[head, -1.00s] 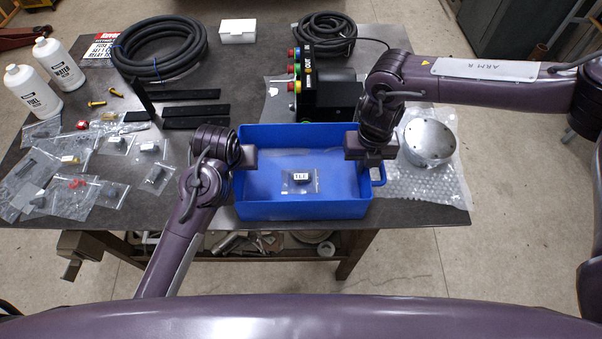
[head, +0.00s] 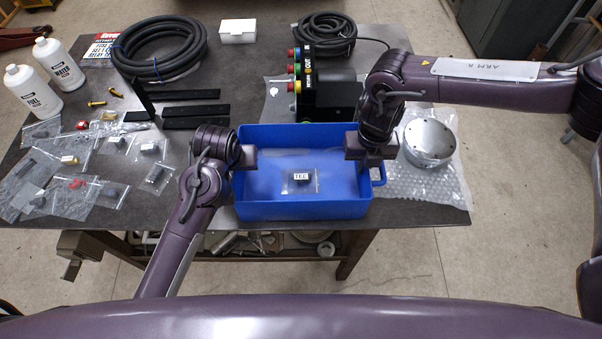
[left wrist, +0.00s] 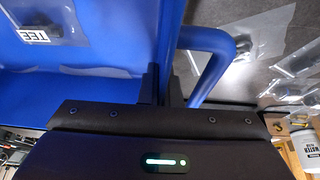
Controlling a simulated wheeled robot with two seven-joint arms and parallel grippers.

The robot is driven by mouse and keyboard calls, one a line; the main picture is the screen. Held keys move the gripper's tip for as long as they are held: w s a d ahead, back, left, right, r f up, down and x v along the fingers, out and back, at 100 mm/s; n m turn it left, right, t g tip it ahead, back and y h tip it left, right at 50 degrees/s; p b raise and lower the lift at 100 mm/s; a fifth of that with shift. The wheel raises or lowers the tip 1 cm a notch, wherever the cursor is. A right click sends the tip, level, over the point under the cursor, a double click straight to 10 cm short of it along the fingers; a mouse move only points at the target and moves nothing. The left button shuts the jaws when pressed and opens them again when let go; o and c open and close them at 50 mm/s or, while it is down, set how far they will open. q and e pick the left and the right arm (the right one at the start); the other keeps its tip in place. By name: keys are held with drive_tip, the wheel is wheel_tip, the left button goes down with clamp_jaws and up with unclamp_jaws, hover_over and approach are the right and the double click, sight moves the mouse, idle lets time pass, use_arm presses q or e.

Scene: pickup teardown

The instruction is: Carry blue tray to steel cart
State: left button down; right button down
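The blue tray (head: 300,211) sits at the front edge of the workbench, with a bagged part labelled TEE (head: 300,180) inside. My left gripper (head: 243,160) is at the tray's left wall. In the left wrist view its two fingers (left wrist: 161,88) stand close on either side of the tray wall (left wrist: 165,40), beside the looped blue handle (left wrist: 222,55). It looks shut on the wall. My right gripper (head: 363,165) reaches down at the tray's right wall, near the right handle (head: 379,176). Its fingertips are mostly hidden, so its grip is unclear. The steel cart is not identifiable.
A round metal part (head: 430,140) on bubble wrap lies right of the tray. A black box with coloured buttons (head: 325,95) stands behind it. Small bagged parts, bottles (head: 35,92) and a black hose (head: 160,50) cover the left side. Open floor shows right of the bench.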

use_arm(q)
drive_tip(key=shift+r, duration=0.15)
use_arm(e)
drive_tip(key=shift+w+d+r, duration=0.1)
drive_tip(key=shift+r, duration=0.05)
